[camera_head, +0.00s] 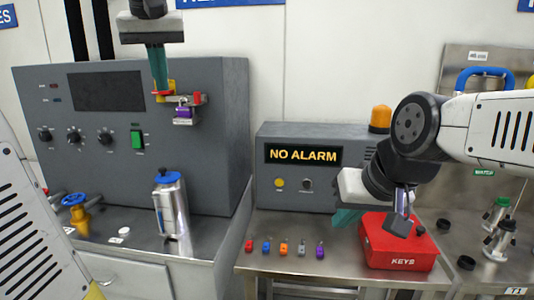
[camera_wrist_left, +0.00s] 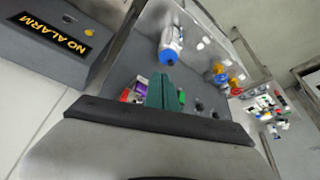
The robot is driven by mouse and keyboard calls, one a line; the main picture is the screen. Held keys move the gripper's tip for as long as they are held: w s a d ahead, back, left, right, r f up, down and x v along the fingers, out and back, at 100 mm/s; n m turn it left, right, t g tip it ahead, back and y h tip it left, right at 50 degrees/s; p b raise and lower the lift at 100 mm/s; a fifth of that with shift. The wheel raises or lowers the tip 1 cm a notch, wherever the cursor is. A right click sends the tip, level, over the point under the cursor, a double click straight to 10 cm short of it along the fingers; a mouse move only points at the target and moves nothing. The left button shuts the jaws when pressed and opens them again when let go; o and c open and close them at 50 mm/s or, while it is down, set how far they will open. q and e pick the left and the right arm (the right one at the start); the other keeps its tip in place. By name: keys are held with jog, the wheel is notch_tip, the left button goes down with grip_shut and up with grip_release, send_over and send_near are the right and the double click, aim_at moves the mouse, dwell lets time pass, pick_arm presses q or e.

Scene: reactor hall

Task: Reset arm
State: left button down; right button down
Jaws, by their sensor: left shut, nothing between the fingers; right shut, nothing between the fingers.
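My left gripper (camera_head: 159,88) hangs in front of the grey control panel (camera_head: 215,75), its teal fingers closed and empty. The fingertips are close to a red and yellow hasp (camera_head: 185,98) with a purple padlock (camera_head: 182,112) and a white tag; I cannot tell if they touch. In the left wrist view the closed fingers (camera_wrist_left: 165,92) point toward the panel. My right gripper (camera_head: 347,217) is closed and empty, its teal fingers above the bench, left of the red KEYS box (camera_head: 400,262).
Several coloured padlocks (camera_head: 285,247) stand in a row on the right bench. The NO ALARM box (camera_head: 280,190) with an orange beacon (camera_head: 380,119) stands behind them. A silver canister (camera_head: 172,212) and a yellow valve with blue wheel (camera_head: 78,214) are on the left.

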pick_arm(q)
jog(key=s+d+f+m+h, duration=0.1)
jog(key=s+f, duration=0.3)
jog(key=f, duration=0.4)
jog(key=s+d+f+m+t+h, duration=0.1)
jog(key=s+d+f, duration=0.3)
jog(key=f, duration=0.4)
jog(key=s+d+f+m+h, duration=0.1)
jog(key=s+d+f, duration=0.1)
jog(key=s+f, duration=0.4)
notch_tip(320, 180, down, 2)
jog(key=shift+d+f+m+t, duration=0.1)
jog(key=shift+d+m+t, duration=0.2)
jog(key=shift+d+m, duration=0.1)
